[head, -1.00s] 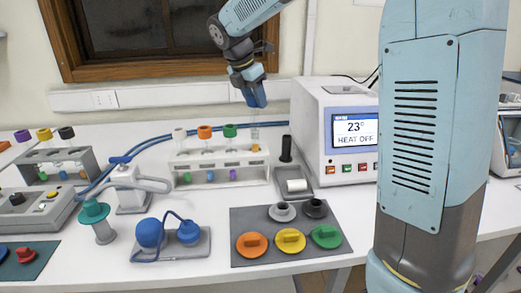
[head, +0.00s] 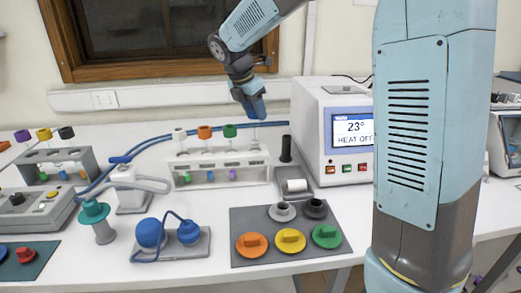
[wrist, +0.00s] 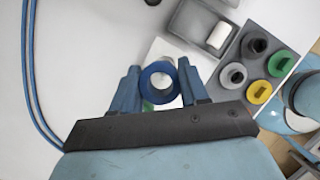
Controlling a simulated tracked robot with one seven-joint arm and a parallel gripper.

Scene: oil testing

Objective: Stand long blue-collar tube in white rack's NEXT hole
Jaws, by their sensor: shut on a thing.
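My gripper (head: 257,117) points down above the right end of the white rack (head: 222,179). It is shut on the long tube, whose blue collar (wrist: 146,75) shows as a ring between the fingers (wrist: 160,70) in the wrist view. In the head view the clear tube (head: 257,136) hangs upright below the fingers, down to the rack's top at its right end. I cannot tell how far its lower end is inside a hole. Tubes with white (head: 179,134), orange (head: 204,132) and green (head: 229,131) caps stand in a row to its left.
A white heater box (head: 312,125) stands close on the right, with a black upright cylinder (head: 286,149) and a grey tray (head: 294,190) between. A grey mat (head: 244,218) with coloured caps lies in front. Blue hoses (head: 150,142) run behind the rack.

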